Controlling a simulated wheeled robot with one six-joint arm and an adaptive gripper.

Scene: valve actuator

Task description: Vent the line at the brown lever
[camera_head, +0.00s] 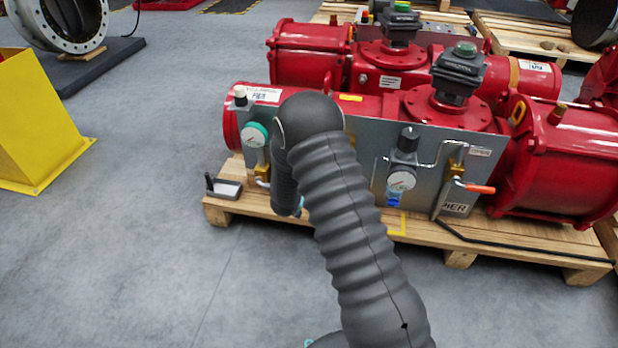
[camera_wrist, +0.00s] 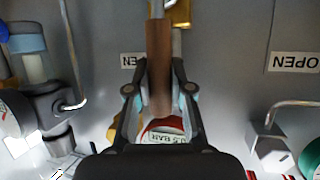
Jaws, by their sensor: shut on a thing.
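In the wrist view, the brown lever (camera_wrist: 158,45) runs straight down the picture from a brass fitting (camera_wrist: 182,12) at the top edge. My gripper (camera_wrist: 160,88) is shut on the lever, with one finger on each side of it. The lever's lower end lies between the fingers. In the head view, my arm crosses in front of the grey valve panel (camera_head: 357,170), and the brown lever and my fingertips are hidden behind it.
An orange lever (camera_head: 478,188) and a gauge (camera_head: 401,178) sit on the panel's right part. A green-rimmed gauge (camera_head: 254,134) is at its left. In the wrist view, an OPEN label (camera_wrist: 293,62) reads upside down, and bent pipes flank my gripper.

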